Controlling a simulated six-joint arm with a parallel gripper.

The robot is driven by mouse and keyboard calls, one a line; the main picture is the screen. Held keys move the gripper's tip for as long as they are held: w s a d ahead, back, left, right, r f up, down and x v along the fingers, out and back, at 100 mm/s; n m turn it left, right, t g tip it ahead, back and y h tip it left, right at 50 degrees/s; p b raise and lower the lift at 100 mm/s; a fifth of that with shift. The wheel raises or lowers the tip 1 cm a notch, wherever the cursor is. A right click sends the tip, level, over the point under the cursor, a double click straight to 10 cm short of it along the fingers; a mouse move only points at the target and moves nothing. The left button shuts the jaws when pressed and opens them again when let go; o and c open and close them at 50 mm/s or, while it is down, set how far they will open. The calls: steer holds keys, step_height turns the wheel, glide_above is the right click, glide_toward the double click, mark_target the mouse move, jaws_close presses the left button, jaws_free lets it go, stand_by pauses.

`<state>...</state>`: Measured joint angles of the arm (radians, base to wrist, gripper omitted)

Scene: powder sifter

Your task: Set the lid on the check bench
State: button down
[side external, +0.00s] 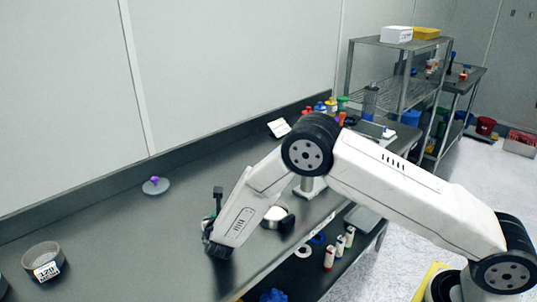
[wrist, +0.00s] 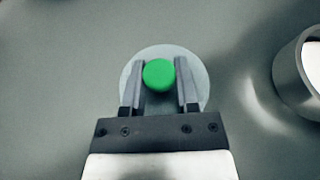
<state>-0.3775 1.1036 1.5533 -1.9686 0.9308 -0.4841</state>
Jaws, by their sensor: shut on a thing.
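In the wrist view, my gripper (wrist: 158,72) is shut on the green knob (wrist: 159,75) of a round pale grey lid (wrist: 199,88). The lid shows beneath the fingers; I cannot tell whether it touches the surface below. In the side view, my gripper (side external: 216,246) points down low over the dark grey bench (side external: 120,215) near its front edge, and the held lid is hidden there. A second grey lid (side external: 152,188) with a purple knob lies farther back on the bench. Which surface is the check bench, I cannot tell.
A metal cup with white contents (side external: 275,214) stands close right of my gripper; it also shows in the wrist view (wrist: 292,72). A sieve labelled 120 (side external: 43,262) stands at left. Coloured bottles (side external: 326,106) crowd the bench's far end. The bench between sieve and gripper is clear.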

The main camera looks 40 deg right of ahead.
steer(key=shift+f, duration=0.1)
steer(key=shift+c, duration=1.8)
jaws_free()
steer(key=shift+v, duration=0.8)
steer(key=v, duration=1)
steer(key=shift+s+r, duration=0.15)
steer(key=shift+r, duration=0.05)
